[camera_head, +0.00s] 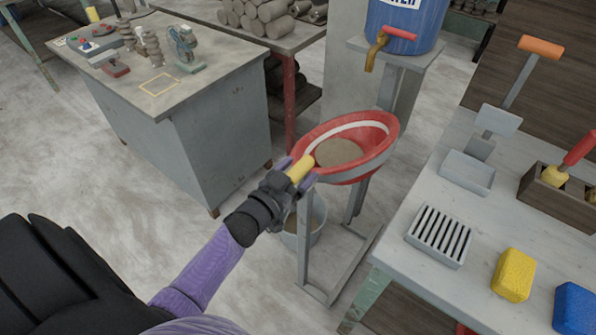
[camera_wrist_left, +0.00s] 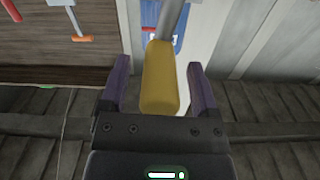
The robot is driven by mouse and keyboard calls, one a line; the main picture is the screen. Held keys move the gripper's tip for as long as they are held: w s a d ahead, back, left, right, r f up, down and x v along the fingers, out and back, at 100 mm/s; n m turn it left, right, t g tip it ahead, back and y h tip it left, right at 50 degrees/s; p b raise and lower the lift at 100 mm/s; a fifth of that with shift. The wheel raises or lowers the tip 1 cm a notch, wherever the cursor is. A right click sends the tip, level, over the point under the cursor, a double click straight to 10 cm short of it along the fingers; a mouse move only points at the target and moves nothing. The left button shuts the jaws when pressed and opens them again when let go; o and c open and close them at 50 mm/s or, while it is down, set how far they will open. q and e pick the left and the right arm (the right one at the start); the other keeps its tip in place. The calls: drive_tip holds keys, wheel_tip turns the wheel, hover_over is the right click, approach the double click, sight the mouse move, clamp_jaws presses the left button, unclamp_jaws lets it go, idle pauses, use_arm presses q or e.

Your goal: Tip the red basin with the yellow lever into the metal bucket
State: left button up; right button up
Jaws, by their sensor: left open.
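The red basin (camera_head: 375,160) with a white inner band sits on a grey metal stand, holding a grey-brown mass (camera_head: 338,152). The yellow lever (camera_head: 301,168) sticks out from its left side. My left gripper (camera_head: 296,173) is at the lever, with its purple fingers on either side. In the left wrist view the yellow lever (camera_wrist_left: 159,78) lies between the two fingers, with gaps on both sides, so the gripper (camera_wrist_left: 158,88) is open around it. The metal bucket (camera_head: 300,241) stands on the floor below the basin, partly hidden by my gripper and the stand. My right gripper is not in view.
A grey workbench (camera_head: 225,115) stands to the left with tools on top. A blue water barrel (camera_head: 405,22) with a tap is behind the basin. A table (camera_head: 400,250) at the right holds sponges (camera_head: 513,275) and a slotted tray (camera_head: 438,236). The left floor is clear.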

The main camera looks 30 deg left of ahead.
use_arm(q)
drive_tip(key=shift+w, duration=0.1)
clamp_jaws()
idle(0.3)
idle(1.1)
